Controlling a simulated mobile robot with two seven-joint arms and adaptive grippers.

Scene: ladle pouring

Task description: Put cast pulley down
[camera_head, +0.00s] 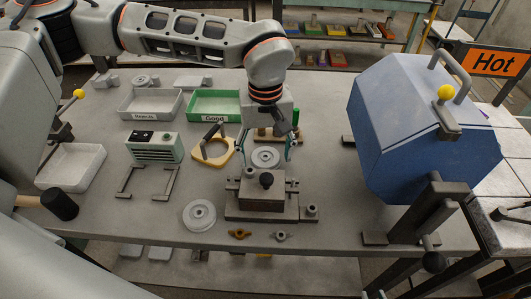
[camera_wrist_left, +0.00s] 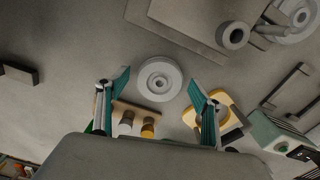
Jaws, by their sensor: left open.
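A grey cast pulley (camera_head: 265,157) lies flat on the table, behind the dark vise-like fixture (camera_head: 262,205). My left gripper (camera_head: 268,146) is directly above this pulley, pointing down, with its fingers spread. The left wrist view shows the pulley (camera_wrist_left: 160,78) between and just beyond the open fingertips (camera_wrist_left: 159,84), with a gap on each side; the gripper holds nothing. A second pulley (camera_head: 199,216) lies near the table's front edge, left of the fixture. A third pulley (camera_head: 143,81) lies at the back left. My right gripper is not in view.
A white tray (camera_head: 151,115) and a green "Good" tray (camera_head: 214,117) stand at the back. A yellow handled piece (camera_head: 222,160) and a green box (camera_head: 155,148) lie left of the gripper. A large blue container (camera_head: 415,120) stands right.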

